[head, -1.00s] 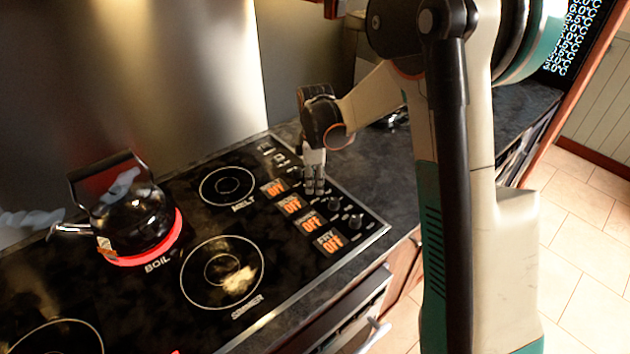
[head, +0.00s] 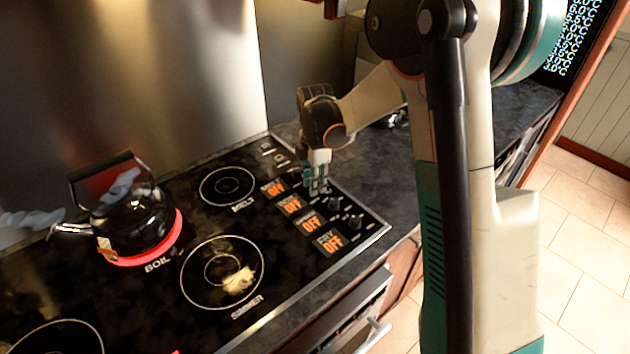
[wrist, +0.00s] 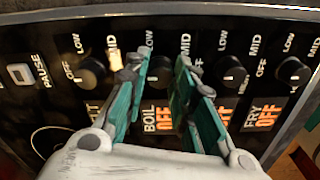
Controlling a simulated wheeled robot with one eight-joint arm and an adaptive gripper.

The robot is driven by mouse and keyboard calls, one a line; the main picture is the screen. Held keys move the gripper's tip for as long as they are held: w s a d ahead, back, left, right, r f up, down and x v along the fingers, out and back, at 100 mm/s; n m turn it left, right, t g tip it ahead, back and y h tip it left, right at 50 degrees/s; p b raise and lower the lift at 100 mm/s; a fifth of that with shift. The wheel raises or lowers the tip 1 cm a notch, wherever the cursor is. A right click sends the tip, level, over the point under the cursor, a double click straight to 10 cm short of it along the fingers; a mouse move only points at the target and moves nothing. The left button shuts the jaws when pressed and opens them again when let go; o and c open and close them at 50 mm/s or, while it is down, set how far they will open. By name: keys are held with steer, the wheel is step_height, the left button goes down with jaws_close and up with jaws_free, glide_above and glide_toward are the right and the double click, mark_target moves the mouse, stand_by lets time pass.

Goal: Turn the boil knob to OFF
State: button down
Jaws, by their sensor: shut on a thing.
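The display beside the BOIL label reads OFF. In the head view my gripper (head: 318,185) points down at the knob row and hides the boil knob. The boil burner (head: 170,245) glows red under the black kettle (head: 133,215).
The melt knob (wrist: 92,72) is left of my fingers; the simmer knob (wrist: 230,77) and fry knob (wrist: 293,75) are to the right. The simmer burner (head: 222,272) and melt burner (head: 227,186) are dark. Dark countertop (head: 390,180) lies beyond the cooktop's right edge.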

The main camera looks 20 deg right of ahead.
steer(key=c, duration=1.3)
jaws_free()
steer(key=shift+c, duration=0.2)
step_height(320, 180, up, 12)
